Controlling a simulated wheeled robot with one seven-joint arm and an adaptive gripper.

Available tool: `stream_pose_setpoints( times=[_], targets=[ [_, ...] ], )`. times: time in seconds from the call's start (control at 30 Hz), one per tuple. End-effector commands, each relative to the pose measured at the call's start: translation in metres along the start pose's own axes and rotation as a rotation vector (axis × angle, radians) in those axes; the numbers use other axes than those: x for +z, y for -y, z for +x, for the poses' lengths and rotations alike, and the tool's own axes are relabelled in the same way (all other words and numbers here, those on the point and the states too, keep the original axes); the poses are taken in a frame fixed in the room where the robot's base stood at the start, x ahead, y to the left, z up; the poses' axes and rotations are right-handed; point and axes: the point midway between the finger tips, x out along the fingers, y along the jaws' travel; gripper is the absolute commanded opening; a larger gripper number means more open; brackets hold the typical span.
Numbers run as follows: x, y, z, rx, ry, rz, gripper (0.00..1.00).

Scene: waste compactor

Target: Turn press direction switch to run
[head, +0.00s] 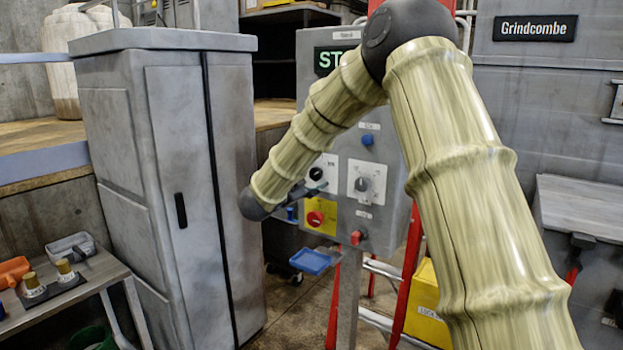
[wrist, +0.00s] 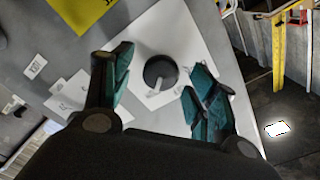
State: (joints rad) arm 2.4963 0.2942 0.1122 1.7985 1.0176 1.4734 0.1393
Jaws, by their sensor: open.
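In the head view a black knob (head: 316,173) on a white plate, above the yellow plate, appears to be the same switch. Its lettering is not readable. My gripper (wrist: 158,82) is open, with its teal-padded fingers to either side of the knob in the wrist view. No finger is seen touching the knob. In the head view my gripper (head: 312,189) is small and dark in front of the panel, just below the knob.
The grey panel (head: 390,215) also carries a grey dial (head: 364,184), a blue button (head: 367,140), a red emergency button (head: 315,218) on yellow and a red switch (head: 357,237). A tall grey cabinet (head: 180,190) stands close left of my arm. A red ladder (head: 408,265) stands behind.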

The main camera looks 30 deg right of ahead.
Motion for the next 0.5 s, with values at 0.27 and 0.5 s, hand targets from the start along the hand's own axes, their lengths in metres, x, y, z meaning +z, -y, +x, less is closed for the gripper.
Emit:
stream_pose_setpoints(
  times=[0.27, 0.5],
  targets=[
    [0.0, 0.0, -0.038, -0.002, 0.001, -0.001, 0.58],
    [-0.001, 0.0, -0.081, -0.001, 0.0, -0.001, 0.58]
  ],
)
